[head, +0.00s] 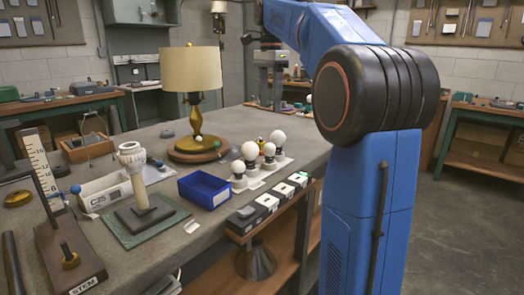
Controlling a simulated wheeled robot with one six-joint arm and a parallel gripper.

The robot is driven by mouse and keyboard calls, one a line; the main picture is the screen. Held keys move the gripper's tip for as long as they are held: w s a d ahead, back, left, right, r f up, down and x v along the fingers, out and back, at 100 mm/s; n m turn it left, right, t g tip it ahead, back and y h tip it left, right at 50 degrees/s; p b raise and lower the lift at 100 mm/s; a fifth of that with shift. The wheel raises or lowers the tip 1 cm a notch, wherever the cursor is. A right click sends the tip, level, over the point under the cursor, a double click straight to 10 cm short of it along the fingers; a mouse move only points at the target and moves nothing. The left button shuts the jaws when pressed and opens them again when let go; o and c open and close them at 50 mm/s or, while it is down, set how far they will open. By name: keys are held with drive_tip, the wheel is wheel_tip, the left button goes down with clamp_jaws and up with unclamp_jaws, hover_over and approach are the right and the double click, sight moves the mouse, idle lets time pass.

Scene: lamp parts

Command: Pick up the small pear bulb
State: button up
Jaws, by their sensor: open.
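Several white bulbs stand in pale holders near the right edge of the grey workbench. The smallest-looking one (269,149) is at the right of the group and may be the small pear bulb; its exact shape is too small to tell. A larger round bulb (250,151) stands left of it, another bulb (278,137) behind it, and one (238,168) at the front left. My gripper (273,100) hangs fingers down beyond the bulbs, above the far part of the bench. It is open, with nothing visible in it, and apart from the bulbs.
A blue bin (204,188) stands left of the bulbs. A brass lamp with a cream shade (191,69) stands behind it. A white socket on a post (134,170) and a stem gauge (55,212) are at left. Small boxes (268,203) line the front edge. My blue arm covers the right side.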

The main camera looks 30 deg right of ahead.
approach(270, 149)
drive_tip(key=f, duration=0.2)
drive_tip(key=w+f, duration=0.1)
drive_tip(key=f, duration=0.2)
drive_tip(key=shift+w+d+f, duration=0.3)
drive_tip(key=shift+w, duration=0.05)
drive_tip(key=shift+d+f, duration=0.15)
drive_tip(key=shift+f, duration=2.55)
drive_tip(key=c, duration=1)
